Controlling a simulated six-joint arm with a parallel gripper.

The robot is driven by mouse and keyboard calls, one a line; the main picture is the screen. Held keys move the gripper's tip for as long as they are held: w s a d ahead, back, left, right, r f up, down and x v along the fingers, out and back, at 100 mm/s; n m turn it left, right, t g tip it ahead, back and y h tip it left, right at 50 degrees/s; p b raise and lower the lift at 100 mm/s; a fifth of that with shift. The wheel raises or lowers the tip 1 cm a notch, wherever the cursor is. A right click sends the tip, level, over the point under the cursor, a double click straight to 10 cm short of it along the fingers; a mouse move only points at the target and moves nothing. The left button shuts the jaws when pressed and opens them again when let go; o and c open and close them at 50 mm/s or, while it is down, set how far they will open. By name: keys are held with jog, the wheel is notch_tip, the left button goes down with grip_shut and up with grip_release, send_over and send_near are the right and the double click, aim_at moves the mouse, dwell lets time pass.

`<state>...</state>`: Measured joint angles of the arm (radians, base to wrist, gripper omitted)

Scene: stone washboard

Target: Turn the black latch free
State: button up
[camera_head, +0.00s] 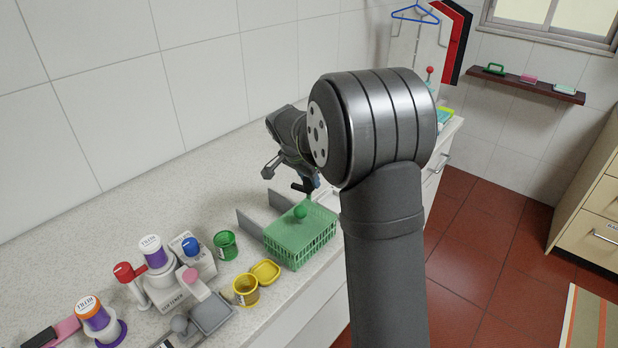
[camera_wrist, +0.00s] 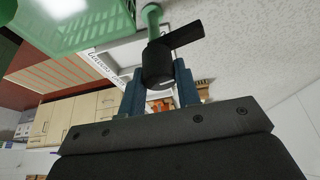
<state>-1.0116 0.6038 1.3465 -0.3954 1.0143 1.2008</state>
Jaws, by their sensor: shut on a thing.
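The black latch (camera_wrist: 158,66) is a round barrel with a flat lever sticking out to the upper right, in the wrist view. My gripper (camera_wrist: 160,76) has its two blue fingers on either side of the barrel and is shut on it. A green post (camera_wrist: 152,18) stands beyond the latch, in line with it. In the head view the latch shows as a small dark piece (camera_head: 302,188) under my gripper (camera_head: 312,184), above the green basket (camera_head: 318,242). The head view shows the fingers only partly, behind my arm.
A green round knob (camera_head: 300,212) is at the basket lid. Grey upright plates (camera_head: 250,223) stand left of it. A green cup (camera_head: 225,245), a yellow cup (camera_head: 245,290) and several bottles crowd the counter (camera_head: 120,235) at the front left. The counter along the wall is clear.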

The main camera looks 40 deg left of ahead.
jog(key=shift+m+h, duration=0.5)
jog(key=shift+m, duration=0.7)
jog(key=o, duration=1)
jog(key=shift+r, duration=0.1)
jog(key=v, duration=1.7)
jog(key=shift+a+r, duration=0.1)
jog(key=shift+r, duration=0.1)
jog(key=shift+w+f, duration=0.1)
jog(key=x, duration=1.7)
jog(key=shift+f, duration=0.2)
